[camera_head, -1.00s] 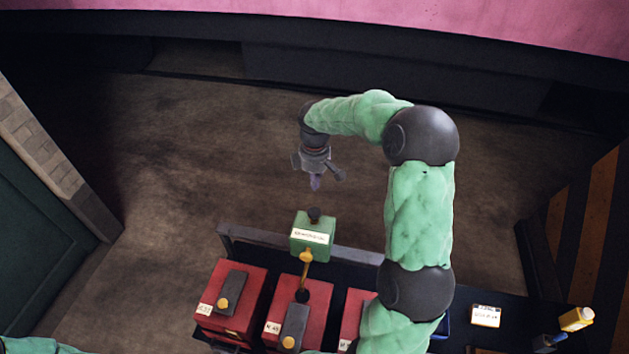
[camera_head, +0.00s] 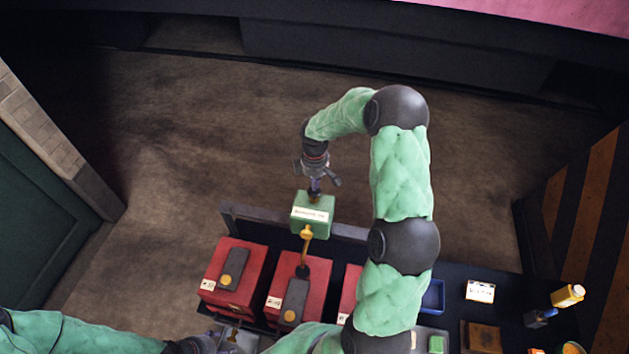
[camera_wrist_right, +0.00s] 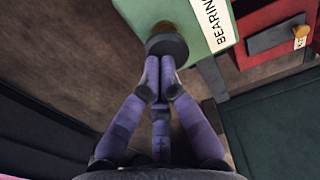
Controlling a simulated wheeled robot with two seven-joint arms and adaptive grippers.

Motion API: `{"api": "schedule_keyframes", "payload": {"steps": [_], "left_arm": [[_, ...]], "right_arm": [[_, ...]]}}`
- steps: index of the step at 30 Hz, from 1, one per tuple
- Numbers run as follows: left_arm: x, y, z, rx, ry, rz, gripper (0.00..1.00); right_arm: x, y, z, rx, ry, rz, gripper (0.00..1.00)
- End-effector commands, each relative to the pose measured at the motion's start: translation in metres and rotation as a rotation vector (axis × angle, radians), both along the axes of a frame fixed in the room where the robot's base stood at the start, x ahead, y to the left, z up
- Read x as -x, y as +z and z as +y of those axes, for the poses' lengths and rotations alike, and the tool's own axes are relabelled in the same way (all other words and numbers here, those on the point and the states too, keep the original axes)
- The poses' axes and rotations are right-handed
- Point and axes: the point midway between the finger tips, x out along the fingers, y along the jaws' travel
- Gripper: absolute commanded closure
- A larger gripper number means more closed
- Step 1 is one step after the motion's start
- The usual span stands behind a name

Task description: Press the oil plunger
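The green oil box (camera_head: 313,213) stands at the back edge of the bench. It has a white label, a brass spout at its front and a dark round plunger knob (camera_wrist_right: 167,46) on top. My right gripper (camera_head: 315,188) hangs over the box from behind. In the right wrist view its purple fingers (camera_wrist_right: 159,66) are shut together, with nothing between them, and their tips are at the knob. I cannot tell whether they press on it. My left gripper (camera_head: 215,342) is low at the picture's bottom edge, partly cut off; its fingers are unclear.
Several red boxes with dark lids (camera_head: 234,277) stand in front of the oil box. My right arm covers part of the bench. To the right are a white card (camera_head: 480,291), a yellow bottle (camera_head: 567,296), a blue tray (camera_head: 433,296) and a brown block (camera_head: 483,337).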

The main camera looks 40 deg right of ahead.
Motion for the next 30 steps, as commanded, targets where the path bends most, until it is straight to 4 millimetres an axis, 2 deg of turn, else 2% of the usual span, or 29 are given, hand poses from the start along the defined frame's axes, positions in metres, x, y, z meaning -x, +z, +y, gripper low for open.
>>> {"api": "schedule_keyframes", "payload": {"steps": [5, 15, 26, 30], "left_arm": [[0.000, -0.001, 0.000, 0.000, 0.000, 0.000, 0.40], [0.000, -0.024, 0.000, 0.000, 0.000, 0.000, 0.40], [0.000, -0.023, 0.000, 0.000, 0.000, 0.000, 0.40], [0.000, -0.018, 0.000, 0.000, 0.000, 0.000, 0.40]], "right_arm": [[0.000, -0.002, 0.000, 0.000, 0.000, 0.000, 1.00], [0.001, -0.030, 0.000, -0.001, 0.001, 0.002, 1.00], [0.002, -0.030, 0.001, -0.003, 0.001, 0.005, 1.00], [0.000, -0.023, 0.003, -0.002, 0.002, 0.004, 1.00]]}}
